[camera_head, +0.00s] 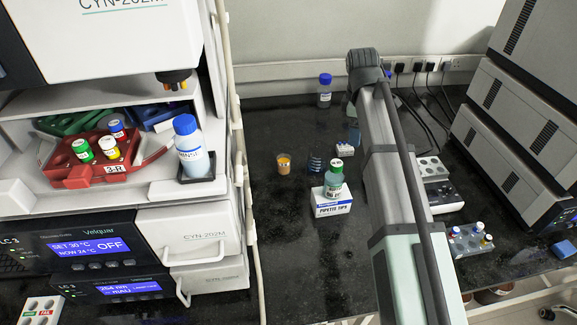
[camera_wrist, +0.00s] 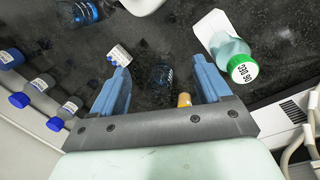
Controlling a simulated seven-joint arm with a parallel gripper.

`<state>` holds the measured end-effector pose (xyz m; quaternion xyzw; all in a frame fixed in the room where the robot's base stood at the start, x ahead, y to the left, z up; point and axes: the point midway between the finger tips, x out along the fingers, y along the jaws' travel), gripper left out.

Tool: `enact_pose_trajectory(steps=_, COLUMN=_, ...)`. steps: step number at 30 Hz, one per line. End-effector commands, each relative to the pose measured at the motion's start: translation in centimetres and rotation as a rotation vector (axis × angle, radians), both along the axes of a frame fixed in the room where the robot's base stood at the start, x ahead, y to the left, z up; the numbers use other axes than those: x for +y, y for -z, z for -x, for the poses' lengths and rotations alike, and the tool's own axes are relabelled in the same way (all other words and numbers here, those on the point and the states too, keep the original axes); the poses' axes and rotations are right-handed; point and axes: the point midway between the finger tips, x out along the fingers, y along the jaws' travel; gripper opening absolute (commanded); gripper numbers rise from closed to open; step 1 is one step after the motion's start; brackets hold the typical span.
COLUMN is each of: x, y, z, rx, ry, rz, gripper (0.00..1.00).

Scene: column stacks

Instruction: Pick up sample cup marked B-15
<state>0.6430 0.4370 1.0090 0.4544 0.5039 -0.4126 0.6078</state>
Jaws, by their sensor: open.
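A small clear cup with orange contents (camera_head: 284,164) stands on the dark bench, left of the middle in the head view. No mark can be read on it. In the wrist view an orange-brown cup (camera_wrist: 184,100) shows just above the gripper's grey bar, partly hidden by it. My gripper (camera_wrist: 160,66) is open and empty, with blue fingers spread wide above the bench. A clear bluish vessel (camera_wrist: 162,76) shows between the fingers; it also stands right of the orange cup in the head view (camera_head: 315,163). The gripper's fingers are not visible in the head view.
A green-capped bottle (camera_head: 334,178) stands on a white pipette-tip box (camera_head: 331,202). A small white box (camera_head: 345,148) and a blue-capped bottle (camera_head: 324,91) stand farther back. Instruments (camera_head: 85,258) block the left.

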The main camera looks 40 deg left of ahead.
Motion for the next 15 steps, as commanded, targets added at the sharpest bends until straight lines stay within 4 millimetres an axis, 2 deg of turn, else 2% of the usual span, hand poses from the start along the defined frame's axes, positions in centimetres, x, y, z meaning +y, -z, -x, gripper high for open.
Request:
enact_pose_trajectory(steps=1, x=3.8, y=0.5, z=0.0, rx=0.022, ry=-0.02, rz=-0.005, gripper=0.77)
enact_pose_trajectory(steps=3, x=8.0, y=1.4, z=0.9, rx=0.049, ry=-0.039, rz=-0.016, gripper=0.77)
enact_pose_trajectory(steps=6, x=13.2, y=2.7, z=2.4, rx=0.088, ry=-0.06, rz=-0.025, gripper=0.77)
enact_pose_trajectory(steps=10, x=18.2, y=4.0, z=4.4, rx=0.126, ry=-0.079, rz=-0.032, gripper=0.77)
enact_pose_trajectory(steps=12, x=19.9, y=4.5, z=5.3, rx=0.14, ry=-0.087, rz=-0.035, gripper=0.77)
enact_pose_trajectory(steps=15, x=21.3, y=5.0, z=6.0, rx=0.151, ry=-0.091, rz=-0.036, gripper=0.77)
